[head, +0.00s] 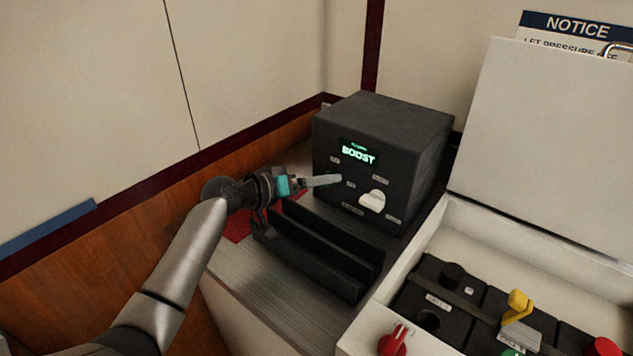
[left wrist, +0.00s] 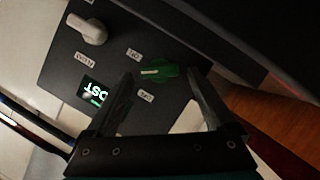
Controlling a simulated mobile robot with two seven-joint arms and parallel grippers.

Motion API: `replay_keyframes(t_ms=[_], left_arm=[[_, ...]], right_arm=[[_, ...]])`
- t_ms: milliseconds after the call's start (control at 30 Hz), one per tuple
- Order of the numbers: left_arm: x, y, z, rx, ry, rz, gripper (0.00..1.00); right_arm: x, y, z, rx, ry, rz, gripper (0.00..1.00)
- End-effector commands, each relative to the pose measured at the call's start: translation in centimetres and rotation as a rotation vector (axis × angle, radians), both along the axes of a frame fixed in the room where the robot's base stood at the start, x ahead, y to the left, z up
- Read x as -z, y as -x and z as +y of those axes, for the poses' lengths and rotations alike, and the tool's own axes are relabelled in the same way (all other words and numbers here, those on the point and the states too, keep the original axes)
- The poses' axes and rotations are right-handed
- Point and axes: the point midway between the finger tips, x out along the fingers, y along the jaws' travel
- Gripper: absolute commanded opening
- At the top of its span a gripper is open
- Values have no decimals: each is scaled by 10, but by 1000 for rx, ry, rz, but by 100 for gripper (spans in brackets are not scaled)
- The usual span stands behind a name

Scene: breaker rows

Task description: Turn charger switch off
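The charger is a dark box (head: 400,130) with a lit green BOOST display (head: 358,156) and a large white knob (head: 372,201) on its front. In the left wrist view a green switch (left wrist: 158,72) is on the front panel, with small white labels on either side of it. My left gripper (head: 335,180) is at the panel, its fingers spread apart. In the left wrist view the gripper (left wrist: 160,76) has the switch between its fingertips, with no clear grip on it. The switch is mostly hidden by the gripper in the head view. My right gripper is out of view.
A black slotted holder (head: 320,250) stands in front of the charger on a grey ribbed surface. A red mat (head: 238,226) lies behind my wrist. To the right is an open white box (head: 462,215) with batteries, a red knob (head: 396,340) and a yellow lever (head: 518,304).

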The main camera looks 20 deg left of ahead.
Motion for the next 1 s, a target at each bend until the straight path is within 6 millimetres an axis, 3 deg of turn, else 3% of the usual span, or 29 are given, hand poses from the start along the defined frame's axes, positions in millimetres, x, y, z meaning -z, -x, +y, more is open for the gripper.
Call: replay_keyframes(t_ms=[267, 433, 1000], left_arm=[[0, 1, 1, 0, 0, 0, 90], [-4, 12, 9, -2, -1, 1, 90], [-37, 96, 64, 0, -4, 2, 90]], right_arm=[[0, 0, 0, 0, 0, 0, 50], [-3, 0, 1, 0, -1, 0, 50], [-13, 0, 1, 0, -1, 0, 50]])
